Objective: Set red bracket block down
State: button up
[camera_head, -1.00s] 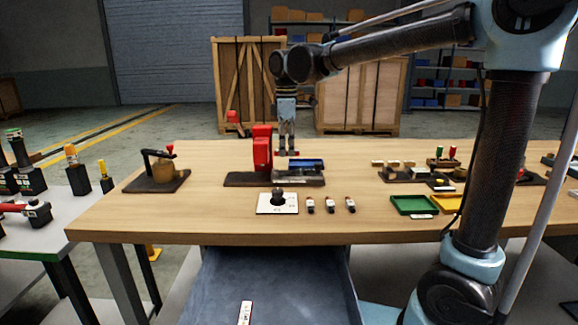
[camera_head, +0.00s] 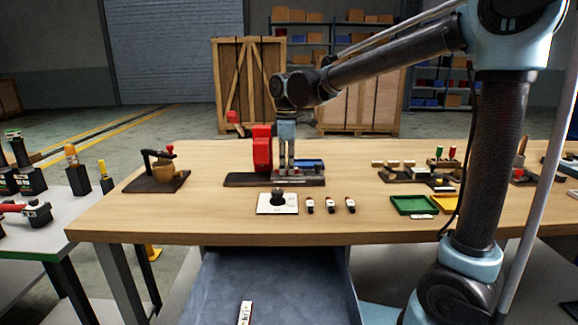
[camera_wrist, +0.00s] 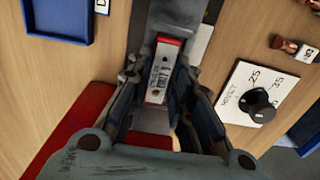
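The red bracket block (camera_wrist: 158,82) shows in the wrist view as a narrow piece with a red end and a pale, marked face. It lies between the two fingers of my gripper (camera_wrist: 161,68), which close on it from both sides. In the head view my gripper (camera_head: 285,172) points straight down, low over the dark base plate (camera_head: 240,180), just right of the red press-like device (camera_head: 262,148). The block is too small there to make out, and I cannot tell whether its underside touches the plate.
A blue-topped item (camera_head: 309,166) sits just right of my gripper. A white dial card (camera_head: 266,208) with a black knob and several small labelled pieces (camera_head: 331,205) lie in front. A green tray (camera_head: 412,205) stands to the right. Bare wood (camera_head: 200,215) lies front left.

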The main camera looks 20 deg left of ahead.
aim_at(287, 169)
jog(key=o, duration=0.3)
jog(key=shift+o, duration=0.2)
notch_tip(287, 169, up, 12)
jog(key=shift+r, duration=0.15)
dwell(0.3)
jog(key=shift+s, duration=0.15)
